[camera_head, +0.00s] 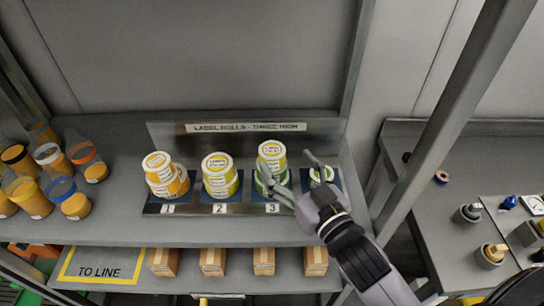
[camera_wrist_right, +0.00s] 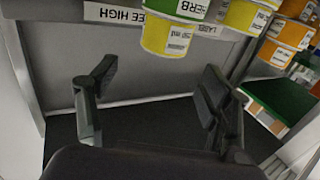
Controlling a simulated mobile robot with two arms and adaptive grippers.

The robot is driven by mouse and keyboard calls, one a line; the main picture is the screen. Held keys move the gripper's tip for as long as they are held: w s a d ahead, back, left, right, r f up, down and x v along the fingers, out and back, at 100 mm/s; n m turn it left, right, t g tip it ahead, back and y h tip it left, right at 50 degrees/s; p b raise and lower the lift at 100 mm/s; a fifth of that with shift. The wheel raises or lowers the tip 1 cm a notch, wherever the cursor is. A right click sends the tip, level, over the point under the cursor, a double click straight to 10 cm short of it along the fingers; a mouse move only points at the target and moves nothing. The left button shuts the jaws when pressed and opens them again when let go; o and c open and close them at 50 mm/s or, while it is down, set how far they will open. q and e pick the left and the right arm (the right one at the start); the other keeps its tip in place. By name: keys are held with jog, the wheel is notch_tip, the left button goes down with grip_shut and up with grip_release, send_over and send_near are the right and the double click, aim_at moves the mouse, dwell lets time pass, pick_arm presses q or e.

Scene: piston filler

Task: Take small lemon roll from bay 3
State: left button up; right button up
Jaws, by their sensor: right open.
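The label roll rack (camera_head: 330,203) has numbered bays. In bay 3 a yellow roll (camera_head: 272,151), lemon by its colour, sits on a green roll (camera_head: 262,185). My right gripper (camera_head: 293,175) is open and empty, at the right front of this stack. One finger overlaps the green roll in the head view; contact cannot be told. In the right wrist view, upside down, the yellow roll (camera_wrist_right: 165,40) lies beyond the open fingers (camera_wrist_right: 160,75), with the green roll (camera_wrist_right: 178,8) marked HERB above it in the picture. My left gripper is out of view.
Bay 1 holds orange rolls (camera_head: 165,176) and bay 2 yellow rolls (camera_head: 220,177). Filled jars (camera_head: 53,160) crowd the left. A post (camera_head: 455,110) rises at right. Boxes (camera_head: 212,262) sit below.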

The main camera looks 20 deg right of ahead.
aim_at(271, 148)
jog(key=shift+w+a+p, duration=0.2)
jog(key=shift+w+p, duration=0.1)
jog(key=shift+w, duration=0.75)
jog(key=shift+w+a, duration=0.1)
jog(key=shift+w, duration=0.3)
jog(key=shift+w+a+f+p, duration=0.1)
jog(key=shift+w+p, duration=0.25)
jog(key=shift+p, duration=0.05)
jog(key=w, duration=0.1)
jog(key=w+p, duration=0.1)
jog(key=w, duration=0.1)
jog(key=shift+w+a+f, duration=0.1)
jog(key=shift+a+f, duration=0.2)
jog(key=shift+a, duration=0.1)
jog(key=shift+w+f, duration=0.15)
jog(key=shift+w, duration=0.25)
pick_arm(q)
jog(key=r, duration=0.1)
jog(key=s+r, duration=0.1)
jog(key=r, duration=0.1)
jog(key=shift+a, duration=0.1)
pick_arm(e)
jog(key=shift+s, duration=0.1)
jog(key=shift+c, duration=0.2)
